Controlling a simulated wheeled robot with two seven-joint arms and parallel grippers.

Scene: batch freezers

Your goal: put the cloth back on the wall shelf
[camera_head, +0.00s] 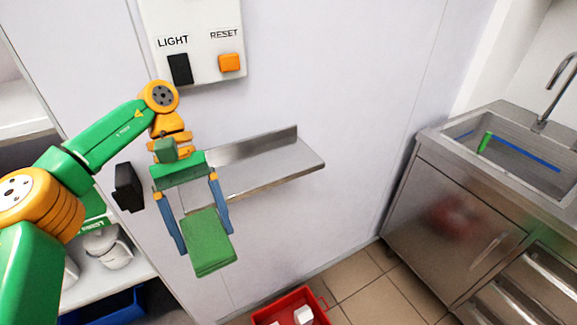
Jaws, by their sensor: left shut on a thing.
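A green folded cloth (209,243) hangs between the blue fingers of my left gripper (205,245). The gripper is shut on it, pointing down. The metal wall shelf (270,168) is fixed to the pale wall panel, behind and to the right of the gripper. The gripper and cloth cover the shelf's left end in this view. The visible shelf top is bare. The cloth appears in front of and lower than the shelf in the picture; its exact distance from the shelf cannot be told. My right gripper is out of view.
A switch panel (195,35) with LIGHT and RESET is above the shelf. A black wall fitting (128,187) is left of the gripper. A red crate (264,316) stands on the floor below. A steel sink unit (450,215) is at right. Shelving with a white jug (107,249) is at left.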

